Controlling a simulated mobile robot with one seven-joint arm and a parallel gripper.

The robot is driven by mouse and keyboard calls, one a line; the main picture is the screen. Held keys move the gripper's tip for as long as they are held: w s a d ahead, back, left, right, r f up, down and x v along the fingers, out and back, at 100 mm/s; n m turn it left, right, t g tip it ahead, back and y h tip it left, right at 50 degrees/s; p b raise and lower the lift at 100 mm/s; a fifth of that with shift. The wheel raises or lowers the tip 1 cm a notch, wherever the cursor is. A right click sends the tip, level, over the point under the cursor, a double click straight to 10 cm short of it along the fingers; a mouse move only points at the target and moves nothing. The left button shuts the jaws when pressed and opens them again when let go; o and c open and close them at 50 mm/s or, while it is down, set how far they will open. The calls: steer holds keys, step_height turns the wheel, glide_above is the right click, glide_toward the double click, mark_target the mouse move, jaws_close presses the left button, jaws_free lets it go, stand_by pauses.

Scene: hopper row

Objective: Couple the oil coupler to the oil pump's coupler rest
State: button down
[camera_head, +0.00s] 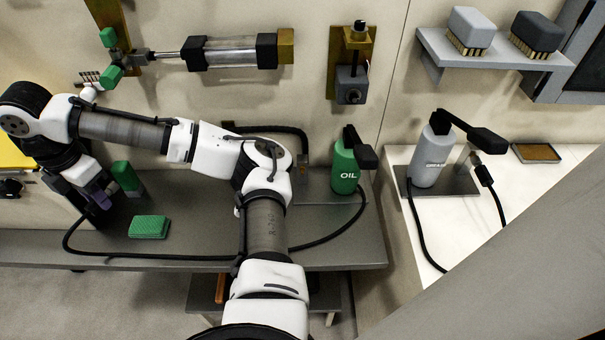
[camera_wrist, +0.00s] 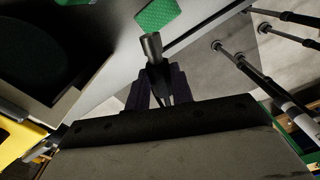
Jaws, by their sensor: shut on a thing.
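My gripper (camera_head: 97,203) is at the left end of the grey bench, near its front edge. In the wrist view its dark fingers (camera_wrist: 158,88) are shut on the oil coupler (camera_wrist: 152,48), a dark grey cylinder pointing away from the fingers. A black hose runs from near my gripper along the bench front to the oil pump (camera_head: 345,172), a green bottle marked OIL with a black head. The pump is far to the right of my gripper. I cannot clearly make out its coupler rest; my arm covers part of the bench left of the pump.
A green block (camera_head: 126,178) and a green pad (camera_head: 149,227) are close to the gripper on the bench (camera_head: 200,220). A grey pump bottle (camera_head: 430,158) with its own hose stands on a white counter at right. A cylinder (camera_head: 230,53) hangs on the wall.

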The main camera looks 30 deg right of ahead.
steer(key=shift+f, duration=0.15)
steer(key=shift+f+b, duration=0.5)
steer(key=shift+f, duration=0.85)
steer(key=shift+f+b, duration=1.3)
steer(key=shift+f, duration=1.2)
steer(key=shift+f, duration=0.1)
steer(key=shift+f+b, duration=1.4)
steer(key=shift+f, duration=1)
steer(key=shift+r, duration=0.15)
